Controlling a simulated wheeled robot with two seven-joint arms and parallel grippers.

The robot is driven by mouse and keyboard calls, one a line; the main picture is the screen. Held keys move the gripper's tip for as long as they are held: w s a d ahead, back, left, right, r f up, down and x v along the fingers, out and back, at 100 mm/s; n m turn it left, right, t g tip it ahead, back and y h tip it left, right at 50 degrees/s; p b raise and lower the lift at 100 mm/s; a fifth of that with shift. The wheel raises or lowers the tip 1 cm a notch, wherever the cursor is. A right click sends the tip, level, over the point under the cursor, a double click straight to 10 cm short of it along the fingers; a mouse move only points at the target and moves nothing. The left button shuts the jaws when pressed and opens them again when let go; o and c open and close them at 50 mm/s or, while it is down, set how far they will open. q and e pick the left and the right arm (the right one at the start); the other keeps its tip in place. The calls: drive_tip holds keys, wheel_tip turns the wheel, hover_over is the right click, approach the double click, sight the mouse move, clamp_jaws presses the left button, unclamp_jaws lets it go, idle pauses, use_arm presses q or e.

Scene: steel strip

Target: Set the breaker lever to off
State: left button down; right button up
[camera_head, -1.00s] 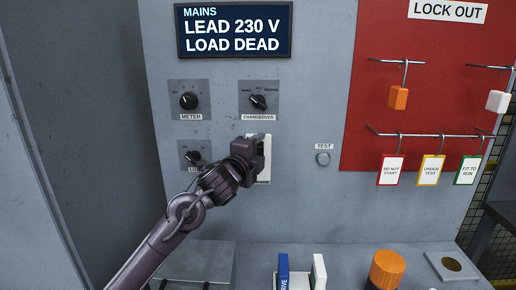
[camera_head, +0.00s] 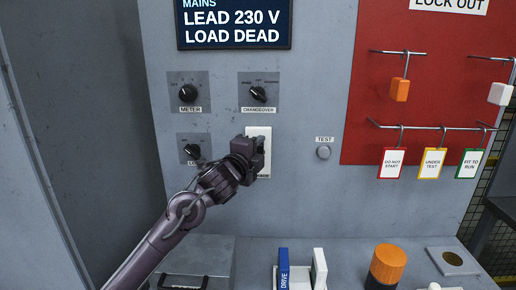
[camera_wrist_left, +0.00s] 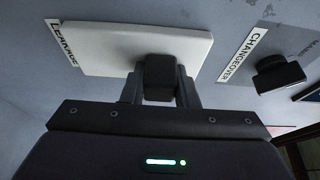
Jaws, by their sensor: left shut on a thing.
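The breaker is a white plate (camera_head: 258,133) on the grey panel, below the changeover knob. Its label is partly hidden behind my gripper in the head view. My left gripper (camera_head: 262,157) is in front of the plate's middle and lower part. In the left wrist view, the black lever (camera_wrist_left: 159,76) stands out from the white plate (camera_wrist_left: 110,45), between the fingers of my left gripper (camera_wrist_left: 160,88), which is shut on it. The lever is hidden in the head view. My right gripper is not in view.
A display (camera_head: 234,25) reads "LEAD 230 V, LOAD DEAD". Meter (camera_head: 188,93) and changeover (camera_head: 258,93) knobs sit above, a test button (camera_head: 323,153) to the right. Tags and padlocks hang on a red board (camera_head: 450,95). An orange-capped cylinder (camera_head: 388,262) stands on the ledge below.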

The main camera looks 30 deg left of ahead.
use_arm(q)
wheel_tip(320, 180, down, 5)
drive_tip(key=b, duration=0.3)
drive_tip(key=shift+f, duration=0.1)
drive_tip(key=c, duration=1.1)
unclamp_jaws()
drive_tip(key=shift+s, duration=0.1)
drive_tip(key=s, duration=0.2)
drive_tip(key=s+b, duration=0.1)
drive_tip(key=s, duration=0.2)
drive_tip(key=s+d+b, duration=0.1)
drive_tip(key=s, duration=0.1)
drive_tip(key=shift+s+d, duration=0.1)
drive_tip(key=shift+s, duration=0.2)
